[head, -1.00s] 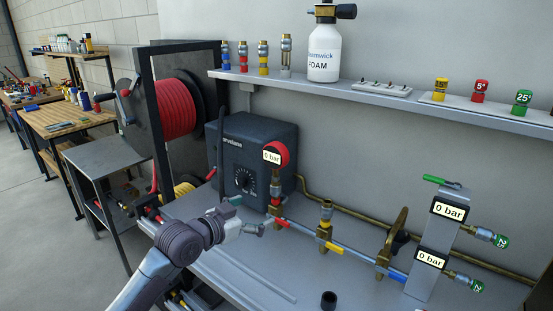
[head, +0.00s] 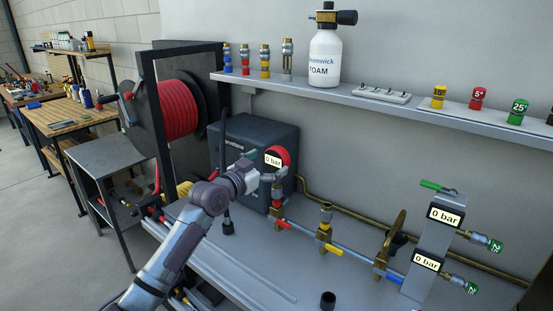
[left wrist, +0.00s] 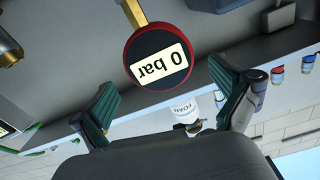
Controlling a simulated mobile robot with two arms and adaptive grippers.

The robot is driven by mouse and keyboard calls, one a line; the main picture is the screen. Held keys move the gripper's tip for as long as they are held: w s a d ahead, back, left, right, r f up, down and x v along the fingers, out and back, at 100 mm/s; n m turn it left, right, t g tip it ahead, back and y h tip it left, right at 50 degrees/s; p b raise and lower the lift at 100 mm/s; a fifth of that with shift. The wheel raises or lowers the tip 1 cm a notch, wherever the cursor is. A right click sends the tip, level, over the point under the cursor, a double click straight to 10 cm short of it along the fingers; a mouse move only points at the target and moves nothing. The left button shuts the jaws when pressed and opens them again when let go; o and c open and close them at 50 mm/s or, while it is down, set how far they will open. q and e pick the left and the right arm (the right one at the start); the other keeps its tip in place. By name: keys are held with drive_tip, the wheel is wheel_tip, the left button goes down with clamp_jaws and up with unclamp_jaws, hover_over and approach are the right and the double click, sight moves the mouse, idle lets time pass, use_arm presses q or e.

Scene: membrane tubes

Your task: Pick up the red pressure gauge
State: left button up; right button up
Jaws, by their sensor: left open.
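The red pressure gauge (head: 284,154) is a round red-rimmed dial reading "0 bar". It stands upright on a brass and metal fitting on the pipe at the bench. In the left wrist view the gauge (left wrist: 158,56) appears upside down, with its brass stem at the top. My left gripper (head: 266,166) is right in front of the gauge in the head view and covers part of it. Its green-padded fingers are open, one on each side of the gauge in the left wrist view, with visible gaps. My right gripper is not in view.
A dark box with a dial (head: 235,150) stands behind the gauge. The pipe carries a yellow-handled valve (head: 325,228) and runs right to a grey block (head: 430,245) with two "0 bar" displays. A shelf (head: 390,98) above holds a foam bottle (head: 325,58) and nozzles.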

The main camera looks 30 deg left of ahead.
sight(273, 159)
use_arm(q)
drive_tip(key=w, duration=0.2)
drive_tip(key=w+p, duration=0.1)
drive_tip(key=w, duration=0.1)
drive_tip(key=shift+d+f, duration=0.1)
drive_tip(key=shift+f, duration=0.2)
drive_tip(key=shift+c, duration=0.5)
drive_tip(key=shift+r, duration=0.1)
drive_tip(key=c, duration=1.6)
drive_tip(key=shift+r, duration=0.1)
